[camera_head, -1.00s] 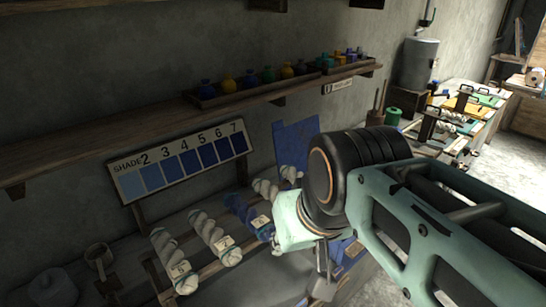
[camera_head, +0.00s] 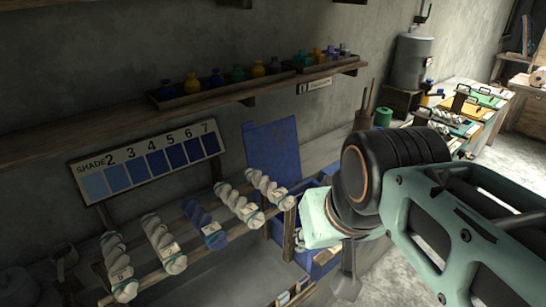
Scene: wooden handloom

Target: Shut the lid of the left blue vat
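A flat blue panel (camera_head: 272,148), which looks like the raised lid, stands upright against the wall right of the shade chart. Below it, blue box walls (camera_head: 325,262) show in part; they look like the left blue vat, mostly hidden behind the skein rack and my arm. My gripper (camera_head: 347,284) hangs below the pale green wrist, in front of and right of these blue walls. Only a grey finger part shows, apart from the panel. I cannot tell whether it is open or shut.
A rack of twisted skeins (camera_head: 160,243) stands at the lower left, close to the vat. A wooden shelf (camera_head: 150,122) with dye bottles runs along the wall above. A table with coloured, handled lids (camera_head: 487,98) stands at the far right. Floor (camera_head: 400,283) shows at lower right.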

